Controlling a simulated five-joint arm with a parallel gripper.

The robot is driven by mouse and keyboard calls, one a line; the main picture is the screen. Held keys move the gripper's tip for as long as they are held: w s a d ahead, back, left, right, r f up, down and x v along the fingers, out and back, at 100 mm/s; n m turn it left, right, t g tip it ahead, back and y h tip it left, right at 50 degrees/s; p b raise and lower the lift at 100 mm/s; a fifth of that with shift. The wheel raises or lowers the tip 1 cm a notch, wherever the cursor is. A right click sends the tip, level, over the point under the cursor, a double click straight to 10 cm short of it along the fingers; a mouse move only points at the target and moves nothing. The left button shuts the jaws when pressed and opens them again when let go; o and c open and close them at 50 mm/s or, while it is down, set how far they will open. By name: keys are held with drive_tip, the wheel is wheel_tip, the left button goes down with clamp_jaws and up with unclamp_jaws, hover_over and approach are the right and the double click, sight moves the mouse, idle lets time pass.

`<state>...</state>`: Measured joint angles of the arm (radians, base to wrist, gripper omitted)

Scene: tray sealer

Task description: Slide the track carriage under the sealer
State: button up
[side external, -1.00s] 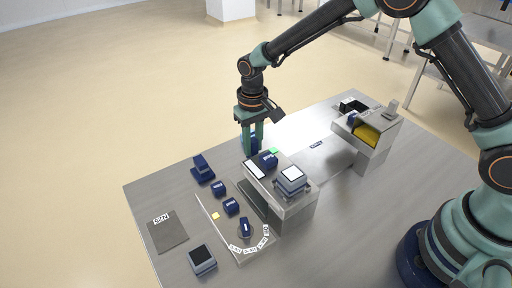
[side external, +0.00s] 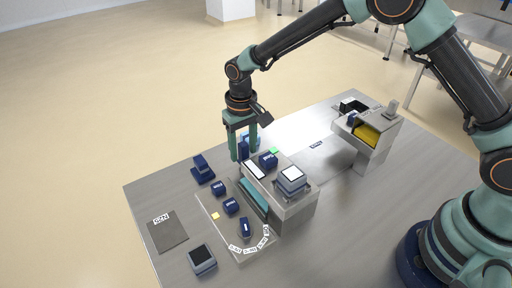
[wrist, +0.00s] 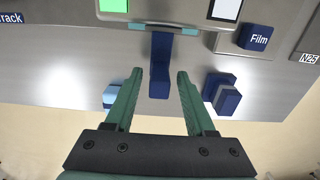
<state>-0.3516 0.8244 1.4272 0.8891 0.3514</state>
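The sealer (side external: 297,212) is a grey box on the bench. Its front slot shows a teal surface, which looks like part of the track carriage (side external: 254,197). In the wrist view a blue upright handle (wrist: 160,66) joins a light teal bar (wrist: 168,29) at the sealer's edge. My gripper (side external: 244,155) is at the sealer's far left side. In the wrist view my gripper (wrist: 160,74) has its two green fingers on either side of the handle, with a visible gap at each side. Most of the carriage is hidden by the sealer.
Several blue blocks, such as this one (side external: 231,206), lie in front. A blue stand (side external: 203,169) is left of my gripper. A yellow-lined grey unit (side external: 373,137) stands at right.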

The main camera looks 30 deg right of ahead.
drive_tip(key=shift+r, duration=3.45)
drive_tip(key=shift+d+r, duration=0.2)
drive_tip(key=shift+r, duration=0.05)
drive_tip(key=s+d+r+t, duration=0.1)
drive_tip(key=s+d+r, duration=0.2)
drive_tip(key=d+r, duration=0.35)
drive_tip(key=s+d+r+t, duration=0.2)
drive_tip(key=s+d+r, duration=0.1)
drive_tip(key=s+d, duration=0.2)
drive_tip(key=s+d+r+t, duration=0.2)
drive_tip(key=s+d+r, duration=0.2)
drive_tip(key=s, duration=0.6)
drive_tip(key=shift+d+r+t, duration=0.2)
drive_tip(key=shift+d+t, duration=0.1)
drive_tip(key=shift+d, duration=0.3)
